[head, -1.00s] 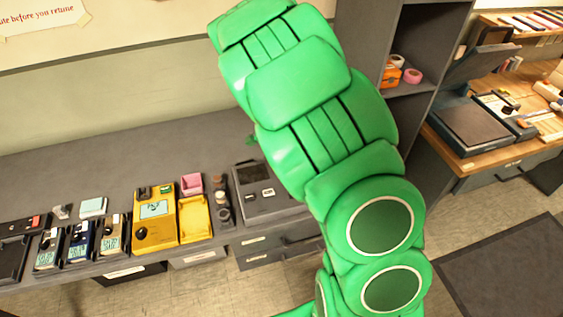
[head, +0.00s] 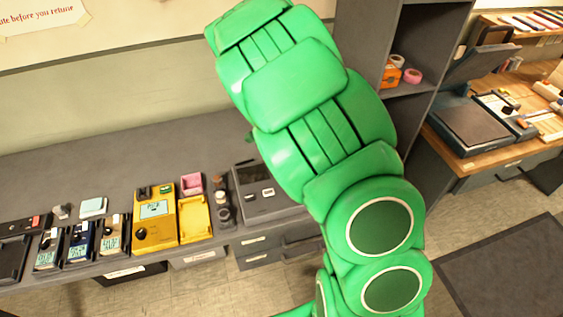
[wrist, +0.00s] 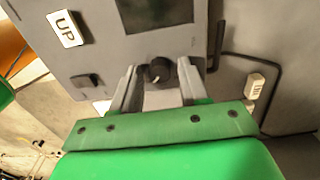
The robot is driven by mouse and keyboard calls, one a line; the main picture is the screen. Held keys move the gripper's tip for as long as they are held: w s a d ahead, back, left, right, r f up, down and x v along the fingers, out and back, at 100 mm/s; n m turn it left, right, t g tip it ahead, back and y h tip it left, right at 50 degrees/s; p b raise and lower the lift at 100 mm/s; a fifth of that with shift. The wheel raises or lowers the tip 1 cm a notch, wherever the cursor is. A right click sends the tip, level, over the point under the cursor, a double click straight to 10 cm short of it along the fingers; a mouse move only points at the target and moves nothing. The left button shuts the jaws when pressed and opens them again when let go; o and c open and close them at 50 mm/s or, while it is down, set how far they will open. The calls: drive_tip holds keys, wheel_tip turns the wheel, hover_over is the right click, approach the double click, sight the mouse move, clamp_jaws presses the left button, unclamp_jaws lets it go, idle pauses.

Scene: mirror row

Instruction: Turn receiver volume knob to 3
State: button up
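The receiver looks to be the grey device with a dark screen (wrist: 155,12) in the wrist view, and a grey device with a dark screen (head: 268,203) shows beside my arm in the head view. Its black volume knob (wrist: 157,72) sits just below the screen, with a small light mark on it. My gripper (wrist: 158,78) is open, one finger on each side of the knob, with visible gaps between fingers and knob. I cannot read a number at the knob. In the head view my green arm hides my gripper.
A dark cable (wrist: 276,75) and a pale tag (wrist: 256,84) are to the right. A yellow meter (head: 154,222) and several small devices stand left on the grey bench (head: 120,160).

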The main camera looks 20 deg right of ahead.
drive_tip(key=shift+o, duration=0.4)
drive_tip(key=shift+r, duration=0.1)
wheel_tip(320, 180, up, 7)
drive_tip(key=shift+w+r, duration=0.1)
drive_tip(key=shift+r, duration=0.25)
idle(0.5)
